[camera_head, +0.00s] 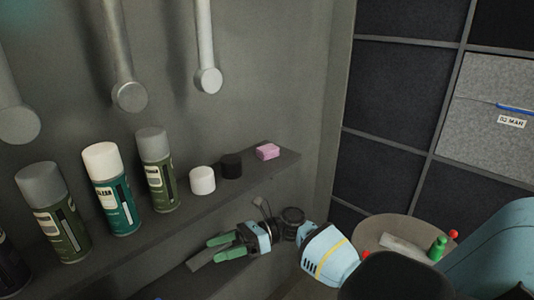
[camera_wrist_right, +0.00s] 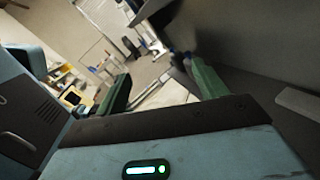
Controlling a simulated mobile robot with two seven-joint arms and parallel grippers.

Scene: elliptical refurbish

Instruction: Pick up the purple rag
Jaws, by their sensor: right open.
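A small pink-purple block (camera_head: 267,151), the only thing of that colour and likely the purple rag, lies near the right end of the upper shelf in the head view. My right gripper (camera_head: 218,248) is below and to the left of it, in front of the shelf, with its green fingers pointing left. The fingers are apart and empty. They also show in the right wrist view (camera_wrist_right: 160,86), with nothing between them. I do not make out the rag in the wrist view. My left gripper is not in view.
On the upper shelf (camera_head: 222,190), left of the rag, stand a black cap (camera_head: 231,166), a white cap (camera_head: 202,180) and several spray cans (camera_head: 111,190). A round table (camera_head: 375,232) with a green bottle (camera_head: 438,246) is at the lower right. Pipes hang above the shelf.

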